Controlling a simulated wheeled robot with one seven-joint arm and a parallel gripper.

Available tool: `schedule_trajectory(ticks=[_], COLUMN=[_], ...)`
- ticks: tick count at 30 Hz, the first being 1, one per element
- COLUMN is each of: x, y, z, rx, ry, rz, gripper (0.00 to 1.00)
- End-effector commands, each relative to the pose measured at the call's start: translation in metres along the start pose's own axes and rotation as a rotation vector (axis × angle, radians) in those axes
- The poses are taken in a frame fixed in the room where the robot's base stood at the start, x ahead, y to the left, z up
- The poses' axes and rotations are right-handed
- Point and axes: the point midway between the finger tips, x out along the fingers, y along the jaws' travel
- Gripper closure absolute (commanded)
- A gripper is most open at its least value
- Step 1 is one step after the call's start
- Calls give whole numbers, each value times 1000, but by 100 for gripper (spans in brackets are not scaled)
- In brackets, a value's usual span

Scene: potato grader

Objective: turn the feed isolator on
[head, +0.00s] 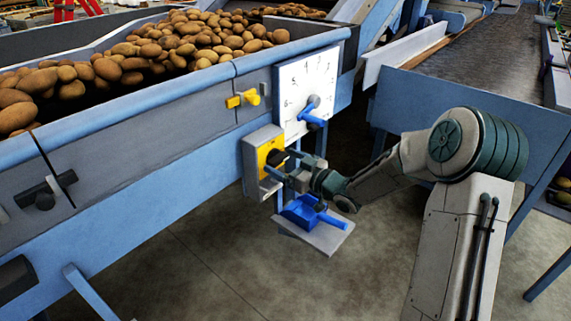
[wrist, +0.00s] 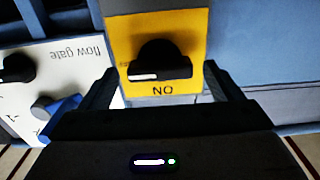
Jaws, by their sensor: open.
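The feed isolator is a grey box (head: 250,168) with a yellow face plate (head: 266,148), mounted on the side of the blue hopper. In the wrist view the yellow plate (wrist: 190,25) carries a black rotary knob (wrist: 160,60). The knob's bar lies level in that picture, with a white mark at its left end. The word ON shows upside down just below the bar. Small lettering at the knob's left is partly hidden. My gripper (wrist: 160,72) is open, one finger on each side of the knob. It also shows at the box in the head view (head: 281,168). I cannot tell whether the fingers touch.
A white flow gate panel (head: 318,75) with a blue lever (head: 312,115) sits above right of the isolator. A yellow handle (head: 245,98) is above it. A blue-handled device on a grey plate (head: 325,238) is just below my gripper. Potatoes (head: 140,50) fill the hopper.

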Motion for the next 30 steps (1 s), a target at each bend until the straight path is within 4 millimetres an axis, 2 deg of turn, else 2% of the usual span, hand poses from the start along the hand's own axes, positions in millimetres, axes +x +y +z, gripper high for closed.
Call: schedule_trajectory(ticks=[5, 6, 9, 11, 22, 30], x=[0, 0, 0, 0, 0, 0], y=[0, 0, 0, 0, 0, -1], z=[0, 0, 0, 0, 2, 5], rx=[0, 0, 0, 0, -43, -213], ry=[0, 0, 0, 0, 0, 0], rz=[0, 0, 0, 0, -1, -2], gripper=[15, 17, 45, 59, 59, 59])
